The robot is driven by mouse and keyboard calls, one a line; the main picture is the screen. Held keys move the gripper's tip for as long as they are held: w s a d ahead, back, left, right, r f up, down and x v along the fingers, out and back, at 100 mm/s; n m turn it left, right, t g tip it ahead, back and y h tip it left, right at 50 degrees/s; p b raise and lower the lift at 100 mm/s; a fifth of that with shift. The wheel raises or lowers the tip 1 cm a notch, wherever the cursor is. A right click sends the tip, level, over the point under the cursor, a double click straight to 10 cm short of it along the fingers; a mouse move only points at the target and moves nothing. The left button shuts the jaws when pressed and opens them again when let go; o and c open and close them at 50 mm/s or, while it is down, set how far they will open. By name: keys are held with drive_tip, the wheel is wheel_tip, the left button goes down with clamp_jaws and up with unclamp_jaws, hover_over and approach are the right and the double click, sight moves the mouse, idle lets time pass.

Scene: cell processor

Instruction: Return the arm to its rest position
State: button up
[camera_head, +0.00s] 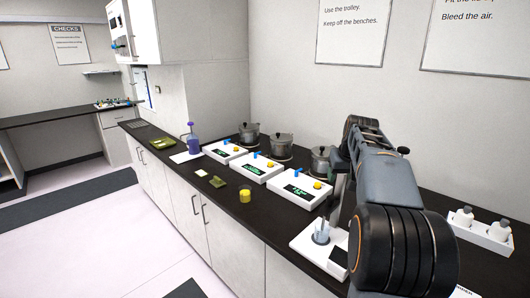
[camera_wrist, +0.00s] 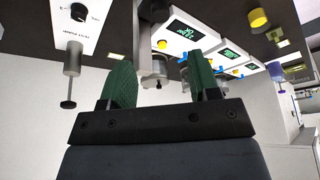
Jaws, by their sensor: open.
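My arm (camera_head: 398,185) is raised over the right part of the bench in the head view. In that view I cannot make out my gripper. In the wrist view my gripper (camera_wrist: 158,75) has two green fingers standing well apart, and nothing is held between them. The wrist picture appears upside down, with the dark bench at the top. White devices with green displays (camera_wrist: 187,32) show beyond the fingers, apart from them as far as I can tell.
White devices (camera_head: 260,168) stand in a row on the dark bench (camera_head: 215,218), with metal pots (camera_head: 281,146) behind. Floor (camera_head: 95,235) left of the bench is clear.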

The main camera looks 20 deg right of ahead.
drive_tip(key=s+a+f+m+g, duration=0.1)
drive_tip(key=s+a+f, duration=0.35)
drive_tip(key=f, duration=0.25)
drive_tip(key=s+a+f+n, duration=0.2)
drive_tip(key=s+a, duration=0.5)
drive_tip(key=a, duration=0.3)
drive_tip(key=s+a+f+n+t+y, duration=0.1)
drive_tip(key=s+a+f+n, duration=0.1)
drive_tip(key=s+a, duration=0.6)
drive_tip(key=a, duration=0.2)
drive_tip(key=shift+a+f, duration=0.35)
